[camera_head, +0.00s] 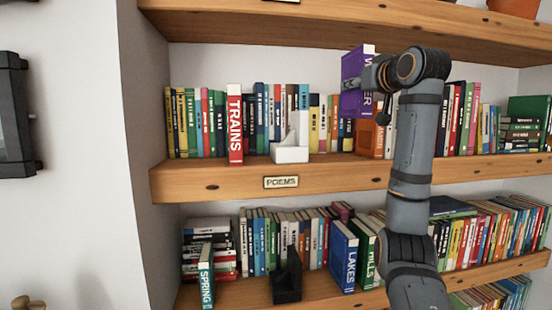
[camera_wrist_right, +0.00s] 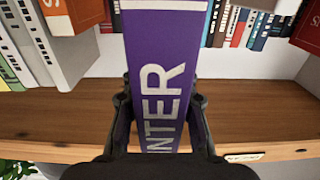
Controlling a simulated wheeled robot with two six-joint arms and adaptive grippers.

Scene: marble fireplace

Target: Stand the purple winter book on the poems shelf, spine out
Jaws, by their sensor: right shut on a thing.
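The purple winter book (camera_head: 351,68) is upright or nearly so, held in front of the upper part of the poems shelf's book row. My right gripper (camera_head: 366,80) is shut on it. In the right wrist view the book's spine (camera_wrist_right: 160,60) faces the camera, its white letters partly hidden low down, with one finger of the gripper (camera_wrist_right: 161,108) on each side. The poems shelf (camera_head: 230,182) is a wooden board with a "POEMS" label (camera_head: 281,182) on its front edge. Its board (camera_wrist_right: 50,125) also shows in the wrist view. My left gripper is out of view.
A red TRAINS book (camera_head: 235,125) sticks out at the shelf's left. A white bookend (camera_head: 291,151) stands right of it, and an orange-brown object (camera_head: 366,139) sits below the held book. A shelf above (camera_head: 330,25) overhangs. The lower shelf holds the LAKES book (camera_head: 343,258) and others.

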